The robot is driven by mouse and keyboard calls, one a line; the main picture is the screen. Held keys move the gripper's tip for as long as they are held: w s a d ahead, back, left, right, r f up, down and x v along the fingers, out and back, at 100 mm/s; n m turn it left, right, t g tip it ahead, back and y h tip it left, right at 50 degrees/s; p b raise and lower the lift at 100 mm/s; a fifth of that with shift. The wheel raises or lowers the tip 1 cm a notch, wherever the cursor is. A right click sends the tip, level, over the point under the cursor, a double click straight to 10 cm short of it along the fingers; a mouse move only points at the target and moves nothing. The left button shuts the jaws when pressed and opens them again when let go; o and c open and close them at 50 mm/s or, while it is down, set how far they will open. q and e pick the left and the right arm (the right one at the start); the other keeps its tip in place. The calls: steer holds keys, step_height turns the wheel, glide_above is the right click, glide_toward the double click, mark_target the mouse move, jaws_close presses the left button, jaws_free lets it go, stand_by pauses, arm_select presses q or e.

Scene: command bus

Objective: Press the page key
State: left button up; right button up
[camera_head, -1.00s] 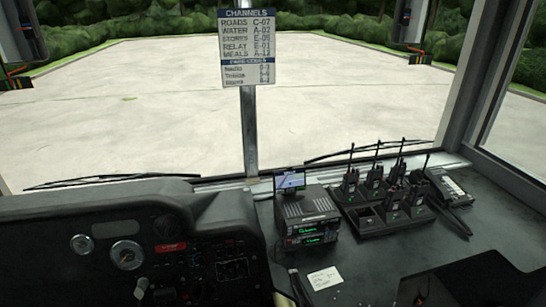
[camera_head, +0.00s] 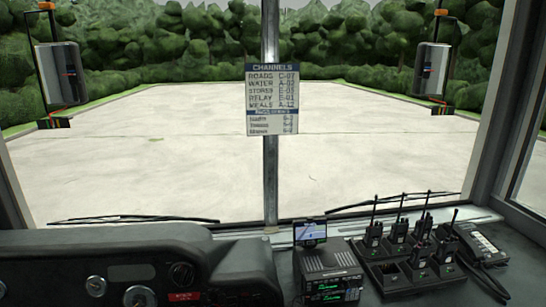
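The page key cannot be made out at this size. A black radio unit (camera_head: 329,268) with two green-lit displays sits on the dash at the bottom, right of centre. A small screen (camera_head: 310,233) stands on or just behind it. To its right is a black charger rack (camera_head: 391,277) holding several handheld radios (camera_head: 420,255) with upright antennas. A dark device with a pale key panel (camera_head: 483,243) lies right of the rack, with a dark cord or handset beside it. Neither of my grippers shows.
A sign (camera_head: 272,99) listing channels and page codes hangs on the windscreen's centre post. The driver's instrument panel (camera_head: 110,270) fills the lower left. The dash right of the pale-key device looks clear. Mirrors and wipers are outside the glass.

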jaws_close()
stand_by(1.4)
